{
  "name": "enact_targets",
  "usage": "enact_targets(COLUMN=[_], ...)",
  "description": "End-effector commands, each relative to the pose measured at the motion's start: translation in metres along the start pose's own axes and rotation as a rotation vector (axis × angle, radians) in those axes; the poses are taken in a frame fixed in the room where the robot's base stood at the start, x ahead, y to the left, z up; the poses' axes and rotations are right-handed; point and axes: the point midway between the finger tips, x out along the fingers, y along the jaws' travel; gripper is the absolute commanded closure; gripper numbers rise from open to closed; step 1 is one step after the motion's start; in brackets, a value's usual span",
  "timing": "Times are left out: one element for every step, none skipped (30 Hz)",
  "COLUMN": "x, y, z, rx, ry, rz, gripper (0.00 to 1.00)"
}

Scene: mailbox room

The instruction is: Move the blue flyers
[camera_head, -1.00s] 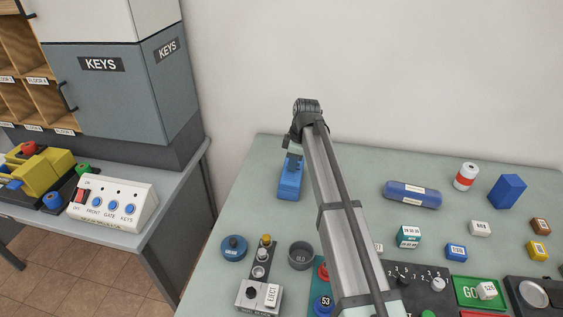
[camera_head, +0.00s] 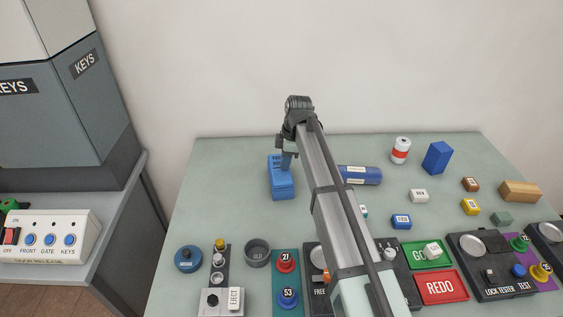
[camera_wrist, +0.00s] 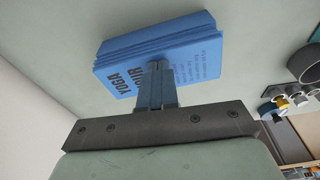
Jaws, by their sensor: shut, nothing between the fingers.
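The blue flyers (camera_head: 281,188) are a short stack on the green-grey table, left of my arm in the head view. In the wrist view the stack of flyers (camera_wrist: 190,50) shows dark print reading "YOGA" on its top sheet. My gripper (camera_head: 286,160) is over the far part of the stack, fingers pointing down. In the wrist view the fingers of my gripper (camera_wrist: 157,68) are closed together with nothing between them, and their tips overlap the stack's printed face. I cannot tell whether they touch it.
A grey cup (camera_head: 257,252), a round blue item (camera_head: 188,258) and button panels (camera_head: 442,287) lie nearer. The table's left part beside the flyers is clear.

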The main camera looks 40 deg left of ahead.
Motion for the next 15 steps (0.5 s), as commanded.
enact_targets(x=[0.0, 0.0, 0.0, 0.0, -0.001, -0.002, -0.004, -0.006, -0.009, -0.011, -0.012, -0.013, -0.014, -0.014, -0.015], y=[0.0, 0.0, 0.0, 0.0, 0.0, 0.0, 0.0, 0.0, 0.001, 0.001, 0.001, 0.0, 0.0, 0.0, 0.0], z=[0.0, 0.0, 0.0, 0.0, 0.0, -0.001, -0.001, -0.002, -0.002, -0.002, -0.003, -0.003, -0.003, -0.003, -0.003], rx=[0.0, 0.001, 0.001, 0.001, 0.001, 0.0, 0.0, 0.0, 0.0, 0.0, 0.0, 0.0, 0.001, 0.001, 0.001], ry=[-0.001, -0.001, -0.001, -0.001, -0.001, 0.0, 0.0, 0.0, 0.0, 0.0, 0.0, 0.0, 0.0, 0.0, 0.0], rz=[0.0, 0.0, 0.0, 0.0, 0.0, 0.0, 0.001, 0.001, 0.001, 0.001, 0.001, 0.001, 0.001, 0.001, 0.001], gripper=[1.0, 1.0, 1.0, 1.0, 1.0, 1.0, 1.0, 1.0, 1.0, 1.0, 1.0, 1.0, 1.0, 1.0, 1.0])
